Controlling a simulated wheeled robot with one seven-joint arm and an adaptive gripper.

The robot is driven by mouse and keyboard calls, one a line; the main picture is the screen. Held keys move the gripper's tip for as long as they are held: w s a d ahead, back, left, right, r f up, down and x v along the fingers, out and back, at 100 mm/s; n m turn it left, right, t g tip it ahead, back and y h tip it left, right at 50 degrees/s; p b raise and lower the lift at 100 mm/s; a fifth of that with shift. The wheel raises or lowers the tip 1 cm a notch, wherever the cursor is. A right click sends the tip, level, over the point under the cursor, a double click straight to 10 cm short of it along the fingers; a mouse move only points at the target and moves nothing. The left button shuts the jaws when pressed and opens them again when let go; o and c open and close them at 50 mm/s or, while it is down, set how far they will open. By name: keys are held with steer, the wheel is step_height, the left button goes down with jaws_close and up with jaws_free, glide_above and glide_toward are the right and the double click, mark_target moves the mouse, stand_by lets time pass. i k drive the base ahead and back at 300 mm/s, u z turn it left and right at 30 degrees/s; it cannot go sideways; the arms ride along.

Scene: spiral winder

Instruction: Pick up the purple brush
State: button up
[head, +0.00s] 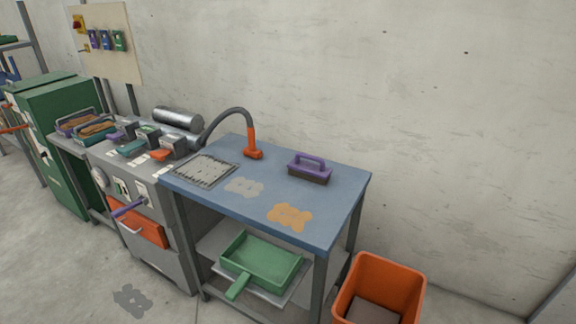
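The purple brush (309,168) stands on the blue tabletop (259,205), toward the back right. It has a looped purple handle on top and a dark brown bristle block underneath, resting on the surface. Nothing touches it. My gripper is not visible in the head view, so its opening and its distance from the brush cannot be seen.
An orange-ended hose (251,140) and a grey grate (204,169) are left of the brush. Grey and orange patches mark the tabletop. A green pan (262,262) sits on the lower shelf. An orange bin (380,284) stands right of the table. A wall is behind.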

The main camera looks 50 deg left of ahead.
mark_target(319, 175)
steer(key=u, duration=1.6)
